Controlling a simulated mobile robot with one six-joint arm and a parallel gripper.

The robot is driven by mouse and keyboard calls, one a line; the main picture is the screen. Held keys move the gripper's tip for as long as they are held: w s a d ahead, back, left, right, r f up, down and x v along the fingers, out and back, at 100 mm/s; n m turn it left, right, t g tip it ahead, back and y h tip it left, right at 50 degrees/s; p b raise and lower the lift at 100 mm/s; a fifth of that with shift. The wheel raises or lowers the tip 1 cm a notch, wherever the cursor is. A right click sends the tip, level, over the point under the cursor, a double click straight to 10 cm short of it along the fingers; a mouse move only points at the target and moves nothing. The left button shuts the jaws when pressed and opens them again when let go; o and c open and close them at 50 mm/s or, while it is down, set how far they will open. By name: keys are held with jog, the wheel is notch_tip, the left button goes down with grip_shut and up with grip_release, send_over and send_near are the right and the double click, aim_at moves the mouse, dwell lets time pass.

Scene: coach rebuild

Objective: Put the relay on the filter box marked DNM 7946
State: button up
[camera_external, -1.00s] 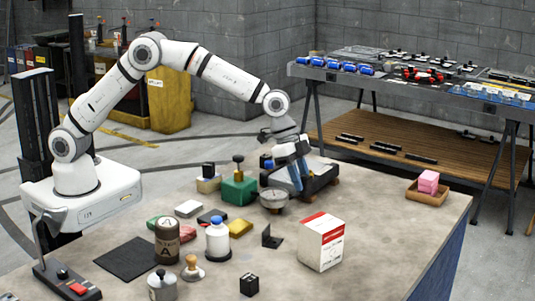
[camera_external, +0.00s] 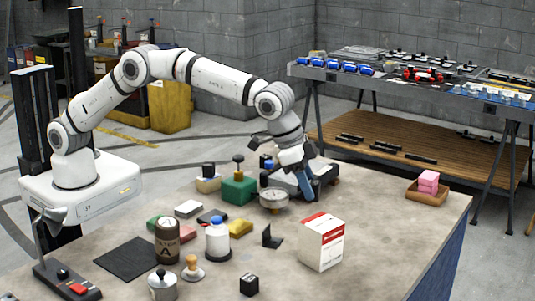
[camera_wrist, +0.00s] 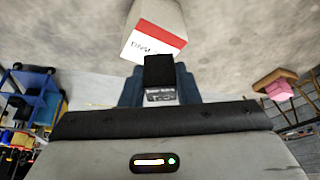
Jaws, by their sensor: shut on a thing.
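My gripper (camera_external: 307,188) hangs over the back of the table, its blue fingers pointing down. In the wrist view, my gripper (camera_wrist: 158,84) is shut on a black block with a pale printed label, which looks like the relay (camera_wrist: 159,71). In the outside view I cannot make the relay out. The filter box (camera_external: 321,243), white with a red band, stands upright on the table, in front of and apart from my gripper. In the wrist view the filter box (camera_wrist: 153,46) lies beyond the relay. Its marking appears to begin DNM; the rest is unreadable.
A round gauge (camera_external: 274,199) and a green block with a knob (camera_external: 239,188) stand left of my gripper. A black angle bracket (camera_external: 271,237) stands left of the filter box. The table's right side is mostly clear.

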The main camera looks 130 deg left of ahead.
aim_at(313, 218)
jog(key=shift+f+p, duration=0.35)
jog(key=shift+f, duration=2.25)
jog(key=o, duration=1)
jog(key=shift+c, duration=0.2)
jog(key=shift+r, duration=0.1)
jog(key=b+v, duration=0.2)
jog(key=v, duration=1)
jog(key=s+d+r+m, duration=0.1)
jog(key=s+d+r, duration=0.2)
jog(key=s, duration=0.3)
jog(key=s+d+r, duration=0.2)
jog(key=s+r, duration=0.1)
jog(key=s, duration=0.3)
jog(key=s+d+f+m, duration=0.1)
jog(key=s+d+f, duration=0.1)
jog(key=s, duration=1)
jog(key=s+d+f+m+h, duration=0.1)
jog(key=s+d+f, duration=0.1)
jog(key=s, duration=1)
jog(key=s+d+f+m, duration=0.1)
jog(key=s+d+f, duration=0.1)
jog(key=s, duration=1)
jog(key=shift+d+f+m+g+h, duration=0.15)
jog(key=shift+d+m+g+h, duration=0.2)
jog(key=shift+d, duration=0.55)
jog(key=shift+s, duration=0.1)
